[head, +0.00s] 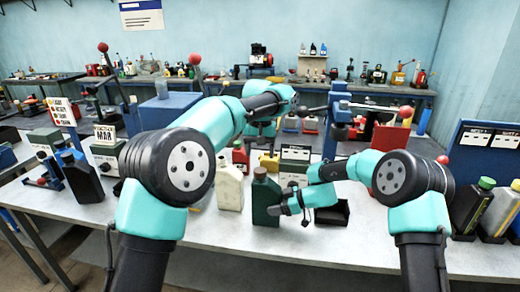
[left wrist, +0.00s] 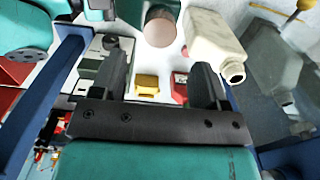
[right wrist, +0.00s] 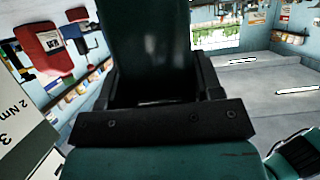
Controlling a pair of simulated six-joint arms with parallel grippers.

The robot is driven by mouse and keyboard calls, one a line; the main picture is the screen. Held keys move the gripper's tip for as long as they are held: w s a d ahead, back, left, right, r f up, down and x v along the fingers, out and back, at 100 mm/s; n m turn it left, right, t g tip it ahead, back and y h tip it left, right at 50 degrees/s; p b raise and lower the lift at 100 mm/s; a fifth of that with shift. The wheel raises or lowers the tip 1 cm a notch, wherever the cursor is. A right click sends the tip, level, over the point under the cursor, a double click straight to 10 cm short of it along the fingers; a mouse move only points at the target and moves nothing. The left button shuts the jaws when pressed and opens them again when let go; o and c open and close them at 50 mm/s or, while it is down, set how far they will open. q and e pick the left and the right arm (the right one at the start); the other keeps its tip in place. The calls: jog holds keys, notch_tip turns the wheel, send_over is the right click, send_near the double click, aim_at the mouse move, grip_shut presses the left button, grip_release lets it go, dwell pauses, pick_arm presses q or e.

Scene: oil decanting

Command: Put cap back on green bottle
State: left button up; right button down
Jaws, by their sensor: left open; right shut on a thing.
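The green bottle (head: 266,203) stands upright near the front of the table. My right gripper (head: 286,207) is shut on its side; in the right wrist view the dark green bottle body (right wrist: 152,50) fills the space between the fingers. A brown cap (head: 260,172) sits on top of the bottle's neck; whether it is tight I cannot tell. In the left wrist view the cap is a round brown disc (left wrist: 160,28) seen from above. My left gripper (left wrist: 160,66) is open and empty, with the cap ahead of its fingertips, apart from them.
A cream bottle (head: 230,187) stands close to the left of the green bottle; its open mouth (left wrist: 235,73) shows in the left wrist view. A black tray (head: 332,212) lies to the right. A grey-green box (head: 295,160) stands behind. The table's front strip is clear.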

aim_at(260, 170)
pick_arm(q)
notch_tip(260, 170, down, 7)
jog(key=shift+f, duration=0.2)
dwell(0.3)
jog(key=c, duration=0.9)
jog(key=shift+c, duration=0.2)
jog(key=o, duration=1.1)
notch_tip(260, 170, up, 12)
jog(key=shift+r, duration=0.1)
